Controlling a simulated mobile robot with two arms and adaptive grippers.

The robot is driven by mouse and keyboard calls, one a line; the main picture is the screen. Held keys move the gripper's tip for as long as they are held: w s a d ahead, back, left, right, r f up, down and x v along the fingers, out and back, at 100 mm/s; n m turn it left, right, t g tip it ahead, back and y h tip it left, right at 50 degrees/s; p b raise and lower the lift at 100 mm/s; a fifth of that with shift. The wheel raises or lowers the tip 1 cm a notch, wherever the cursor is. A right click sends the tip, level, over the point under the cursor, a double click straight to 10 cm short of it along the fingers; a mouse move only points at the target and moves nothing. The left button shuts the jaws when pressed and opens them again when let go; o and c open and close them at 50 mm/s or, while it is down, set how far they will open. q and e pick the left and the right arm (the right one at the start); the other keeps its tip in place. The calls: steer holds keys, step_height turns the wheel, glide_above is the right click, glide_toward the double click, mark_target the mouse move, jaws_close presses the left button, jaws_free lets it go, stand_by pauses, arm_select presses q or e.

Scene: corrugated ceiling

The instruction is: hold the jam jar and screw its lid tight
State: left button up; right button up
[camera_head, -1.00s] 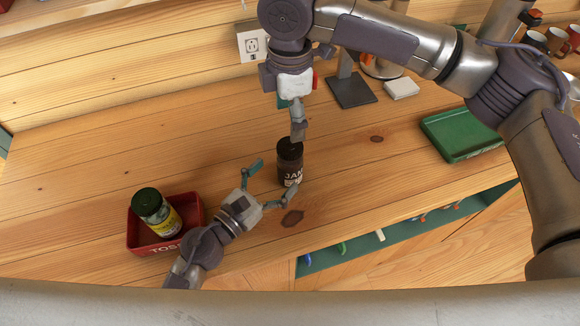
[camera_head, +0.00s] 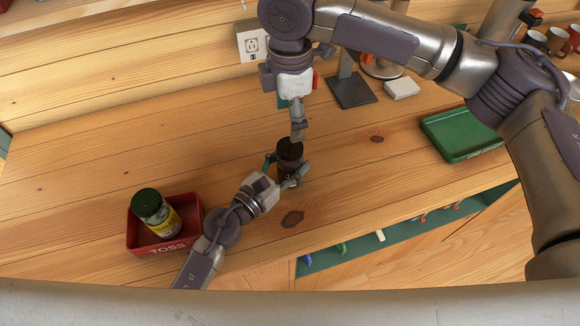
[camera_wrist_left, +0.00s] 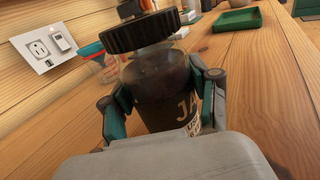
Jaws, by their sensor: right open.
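The dark jam jar (camera_head: 288,168) stands upright on the wooden counter. In the left wrist view its glass body (camera_wrist_left: 160,92) fills the middle, with part of its label showing. The black ribbed lid (camera_wrist_left: 140,32) sits over the mouth, looking slightly tilted, with clear neck visible below it. My left gripper (camera_head: 287,168) has its fingers on both sides of the jar body, seemingly closed against it; both fingers also flank it in the left wrist view (camera_wrist_left: 163,100). My right gripper (camera_head: 297,138) is open and points down just above the lid, seen edge-on.
A red tray (camera_head: 148,246) marked TOSS holds a green-lidded jar (camera_head: 156,213) at left. A green tray (camera_head: 462,148) lies at right. A dark stand base (camera_head: 352,91) and a white block (camera_head: 401,88) are behind. The counter's front edge is near; the counter between is clear.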

mark_target(290, 147)
arm_select(q)
jaws_close()
arm_select(e)
steer(key=n, duration=0.4)
steer(key=shift+n, duration=0.3)
steer(key=shift+f, duration=0.1)
steer(key=shift+f, duration=3.95)
steer(key=shift+c, duration=0.3)
